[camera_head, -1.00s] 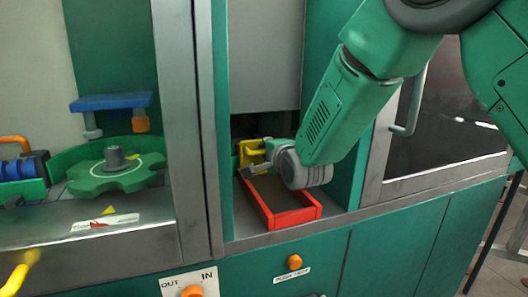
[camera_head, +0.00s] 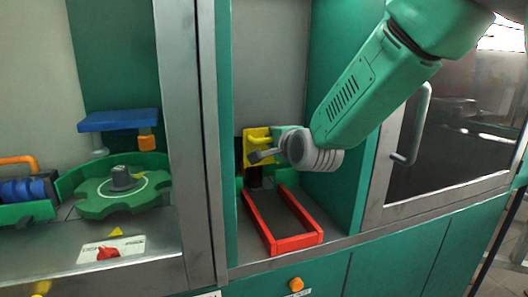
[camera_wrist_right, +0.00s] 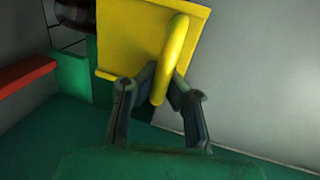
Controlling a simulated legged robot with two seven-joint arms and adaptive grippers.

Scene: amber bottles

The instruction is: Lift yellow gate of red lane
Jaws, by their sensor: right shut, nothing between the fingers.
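The yellow gate (camera_head: 257,147) stands raised at the back of the red lane (camera_head: 297,243), with a dark gap below it. In the right wrist view the yellow gate (camera_wrist_right: 135,38) is a flat plate with a curved yellow handle (camera_wrist_right: 178,55). My right gripper (camera_head: 259,156) is at the gate's front. In the wrist view its fingers (camera_wrist_right: 163,76) are shut, meeting around or behind the handle; the handle hides part of the tips. I cannot tell how firmly they touch it. My left gripper is not in view.
A dark object (camera_head: 254,177) shows under the gate. A metal post (camera_head: 187,140) separates the lane bay from a green star wheel (camera_head: 124,190) and blue block (camera_head: 118,120) at left. A glass door with a metal handle (camera_head: 414,125) stands at right. An orange knob (camera_head: 296,284) is below.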

